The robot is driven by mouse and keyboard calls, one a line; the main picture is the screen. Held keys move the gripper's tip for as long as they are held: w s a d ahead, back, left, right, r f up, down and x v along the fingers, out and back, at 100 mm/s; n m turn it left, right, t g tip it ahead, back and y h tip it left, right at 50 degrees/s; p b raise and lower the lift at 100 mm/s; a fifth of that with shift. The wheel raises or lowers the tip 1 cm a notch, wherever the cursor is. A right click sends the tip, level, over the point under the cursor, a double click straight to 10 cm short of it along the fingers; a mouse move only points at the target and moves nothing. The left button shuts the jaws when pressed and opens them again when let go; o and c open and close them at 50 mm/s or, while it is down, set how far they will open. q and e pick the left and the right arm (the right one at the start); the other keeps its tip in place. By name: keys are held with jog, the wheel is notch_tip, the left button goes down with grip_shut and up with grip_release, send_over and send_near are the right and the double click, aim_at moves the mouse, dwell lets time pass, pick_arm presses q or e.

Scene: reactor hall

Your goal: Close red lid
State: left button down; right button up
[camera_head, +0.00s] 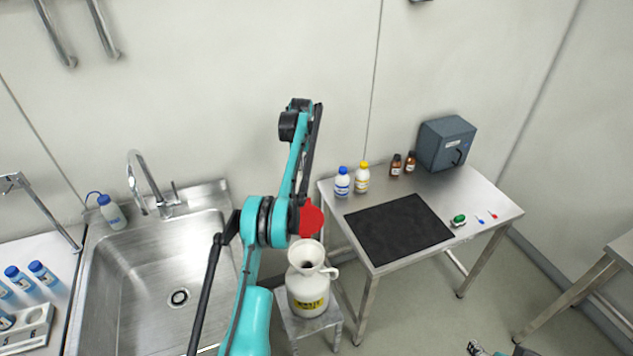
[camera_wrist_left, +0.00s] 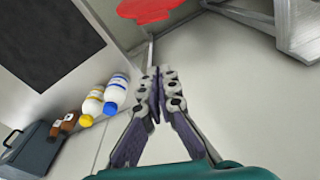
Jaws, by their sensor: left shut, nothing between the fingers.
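The red lid (camera_head: 312,218) is raised, standing open behind the funnel mouth of a white waste canister (camera_head: 306,292) with a yellow label. The canister sits on a small metal stand (camera_head: 318,325). My left arm reaches up in front of the wall, and its gripper is not clearly visible in the head view. In the left wrist view my left gripper (camera_wrist_left: 158,96) is shut and empty. The red lid (camera_wrist_left: 150,8) shows at that view's top edge, apart from the fingertips. Part of my right gripper (camera_head: 482,349) shows at the bottom edge; its fingers are mostly cut off.
A steel table (camera_head: 482,196) at right holds a black mat (camera_head: 400,228), several bottles, a dark grey box (camera_head: 446,143) and small items. A sink (camera_head: 180,270) with a faucet lies left of my arm. Bare floor lies right of the canister, under the table.

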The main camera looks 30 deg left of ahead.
pick_arm(q)
notch_tip(320, 180, down, 9)
jog(key=s+d+b, duration=0.1)
jog(key=s+b, duration=0.1)
jog(key=shift+s+d, duration=0.25)
jog(key=shift+s, duration=0.05)
jog(key=shift+r, duration=0.15)
dwell(0.5)
